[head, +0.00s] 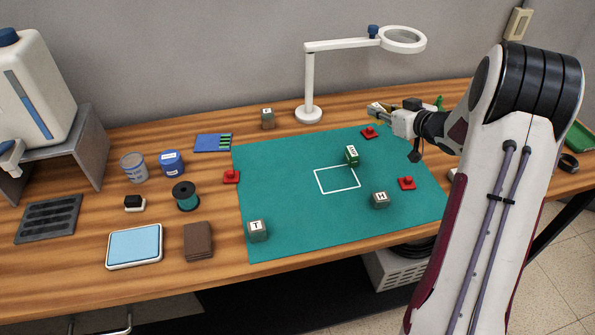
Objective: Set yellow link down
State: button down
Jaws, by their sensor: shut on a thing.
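My gripper (381,113) is at the back right, near the far right corner of the green mat (290,225). It is shut on a small yellowish piece (374,107), which seems to be the yellow link. The fingers partly cover it, and its full shape is too small to tell. It appears held above the surface, but the exact height is unclear. A white square outline (319,183) marks the middle of the mat, and its inside is empty. A green block with a white label (351,157) stands at its upper right corner.
Grey lettered blocks (257,231) (380,201) sit on the mat, another (267,119) behind it. Red pieces (231,177) (369,132) (406,183) lie near the mat's edges. A magnifier lamp (311,85) stands behind. The mat's left middle is clear.

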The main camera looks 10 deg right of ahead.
jog(key=s+a+n+g+y, duration=0.2)
jog(key=a+n+y, duration=0.1)
jog(key=a, duration=0.9)
jog(key=s+a+n+g+y, duration=0.1)
jog(key=s+a+n+y, duration=0.1)
jog(key=a, duration=1)
jog(key=shift+n+g+y, duration=0.4)
jog(key=shift+n+y, duration=0.4)
jog(key=shift+y, duration=0.1)
jog(key=shift+s+d+f, duration=0.1)
jog(key=shift+f, duration=0.1)
jog(key=shift+f, duration=3.05)
jog(key=shift+f, duration=0.1)
jog(key=shift+f, duration=1.75)
jog(key=shift+f, duration=0.15)
